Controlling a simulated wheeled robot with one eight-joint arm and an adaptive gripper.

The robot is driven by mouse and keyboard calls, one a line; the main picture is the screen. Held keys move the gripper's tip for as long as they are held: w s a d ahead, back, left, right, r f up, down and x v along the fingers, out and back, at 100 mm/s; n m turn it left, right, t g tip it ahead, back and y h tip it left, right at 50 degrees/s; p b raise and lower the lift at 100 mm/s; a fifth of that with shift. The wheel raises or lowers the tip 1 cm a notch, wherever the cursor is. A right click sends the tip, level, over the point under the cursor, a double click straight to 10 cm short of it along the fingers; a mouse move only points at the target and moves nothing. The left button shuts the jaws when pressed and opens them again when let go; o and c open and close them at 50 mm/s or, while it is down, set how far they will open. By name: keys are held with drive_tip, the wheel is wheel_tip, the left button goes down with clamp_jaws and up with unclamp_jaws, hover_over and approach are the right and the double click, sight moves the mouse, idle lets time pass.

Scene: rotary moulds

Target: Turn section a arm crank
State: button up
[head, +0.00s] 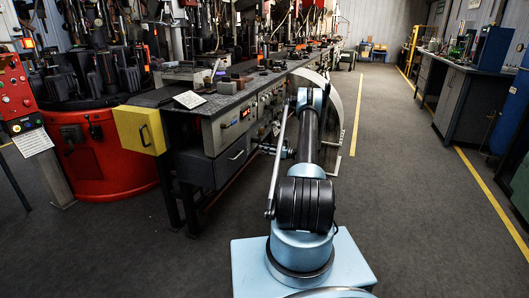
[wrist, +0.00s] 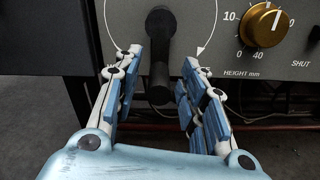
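A black crank (wrist: 160,50) is on the grey panel in the wrist view. Its hub is at the top and its arm hangs straight down to a rounded handle end. White curved arrows are printed on both sides of it; no section name is readable. My gripper (wrist: 161,60) is open, with one blue-padded finger on each side of the crank. Gaps show between the pads and the crank. In the head view, my gripper (head: 284,152) is at the front of the long workbench, and the crank cannot be made out there.
A brass height dial (wrist: 264,24) is right of the crank. Dark cables hang below the panel. The aisle floor (head: 400,170) right is clear.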

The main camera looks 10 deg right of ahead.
drive_tip(key=shift+a, duration=0.1)
clamp_jaws()
